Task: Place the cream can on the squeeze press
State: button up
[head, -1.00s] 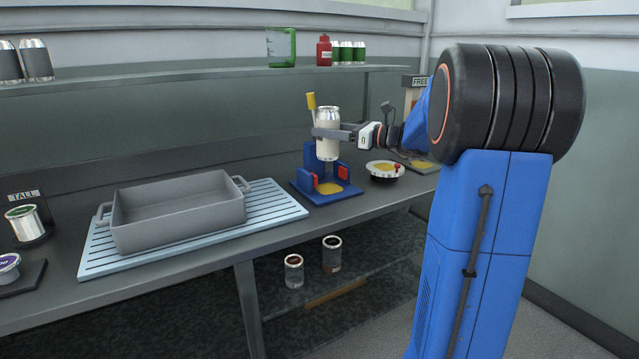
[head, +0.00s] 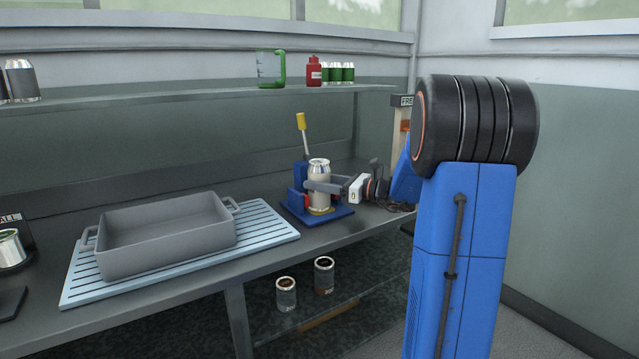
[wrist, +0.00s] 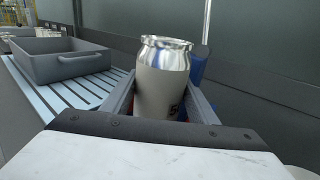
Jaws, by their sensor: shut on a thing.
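The cream can (head: 319,172) stands upright at the squeeze press, over its yellow pad between the red jaws. Its silver top and pale body also show in the wrist view (wrist: 162,85). The squeeze press (head: 338,213) is blue with a yellow-handled lever (head: 301,122) pointing up. My gripper (head: 318,187) is shut on the can from the right, with a finger on either side. The can's base looks at or just above the yellow pad; I cannot tell if it touches.
A grey two-handled pan (head: 165,245) sits on a light-blue slatted mat (head: 270,222) left of the press. A shelf (head: 190,95) above holds a jug (head: 271,69), a red bottle (head: 314,71) and several cans. Two open cans (head: 286,293) (head: 324,275) stand below the counter.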

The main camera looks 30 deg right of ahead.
dwell(0.3)
jog(key=o, duration=1.5)
jog(key=shift+f, duration=0.1)
